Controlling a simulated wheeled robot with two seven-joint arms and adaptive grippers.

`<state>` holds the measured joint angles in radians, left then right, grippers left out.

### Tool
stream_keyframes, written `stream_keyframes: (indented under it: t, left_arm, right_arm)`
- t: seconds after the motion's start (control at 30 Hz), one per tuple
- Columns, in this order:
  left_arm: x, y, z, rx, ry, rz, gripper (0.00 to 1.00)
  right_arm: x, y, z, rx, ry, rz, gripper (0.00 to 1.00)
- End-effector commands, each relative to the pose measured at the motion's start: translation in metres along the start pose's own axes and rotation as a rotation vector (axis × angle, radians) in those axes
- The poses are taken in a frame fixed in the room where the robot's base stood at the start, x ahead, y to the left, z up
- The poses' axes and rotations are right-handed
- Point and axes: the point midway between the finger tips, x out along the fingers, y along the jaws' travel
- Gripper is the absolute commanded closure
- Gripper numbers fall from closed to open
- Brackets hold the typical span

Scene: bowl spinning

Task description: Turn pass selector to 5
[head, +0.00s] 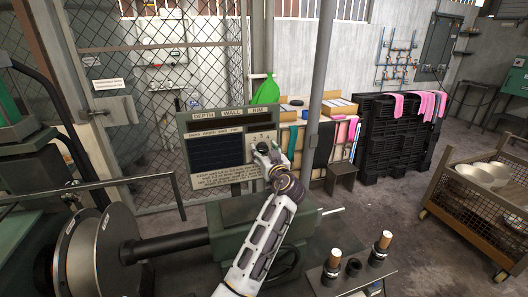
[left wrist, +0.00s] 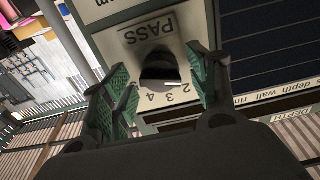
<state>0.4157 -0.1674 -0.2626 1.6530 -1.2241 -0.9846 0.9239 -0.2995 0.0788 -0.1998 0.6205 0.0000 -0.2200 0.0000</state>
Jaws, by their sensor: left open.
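The control panel (head: 215,150) stands upright in the head view, with DEPTH, WALL and RIM labels along its top. My left gripper (head: 263,153) is at its lower right part and hides most of the selector there. In the left wrist view the pass selector (left wrist: 160,68) is a dark round knob under an upside-down PASS label (left wrist: 148,28).
A lathe-like machine with a large metal disc (head: 100,255) and dark shaft stands in front of the panel. A small table with wood-topped tools (head: 381,247) is at lower right. A mesh cart with bowls (head: 488,174) stands farther right. Open floor lies between them.

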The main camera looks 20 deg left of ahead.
Motion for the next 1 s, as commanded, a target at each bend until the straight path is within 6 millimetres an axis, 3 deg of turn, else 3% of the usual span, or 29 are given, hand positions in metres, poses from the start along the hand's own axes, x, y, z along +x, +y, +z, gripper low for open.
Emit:
stream_keyframes:
  t: [0.07, 0.37, 1.0]
  left_arm:
    - [0.0, 0.0, 0.0, 0.0, 0.0, 0.0, 0.48]
    - [0.0, 0.0, 0.0, 0.0, 0.0, 0.0, 0.87]
    - [0.0, 0.0, 0.0, 0.142, 0.001, 0.0, 0.87]
  right_arm:
    - [0.0, 0.003, 0.001, -0.001, -0.001, 0.003, 0.54]
    - [0.0, 0.005, 0.002, -0.002, -0.002, 0.006, 0.54]
    - [0.001, -0.005, 0.0, 0.002, 0.0, -0.005, 0.54]
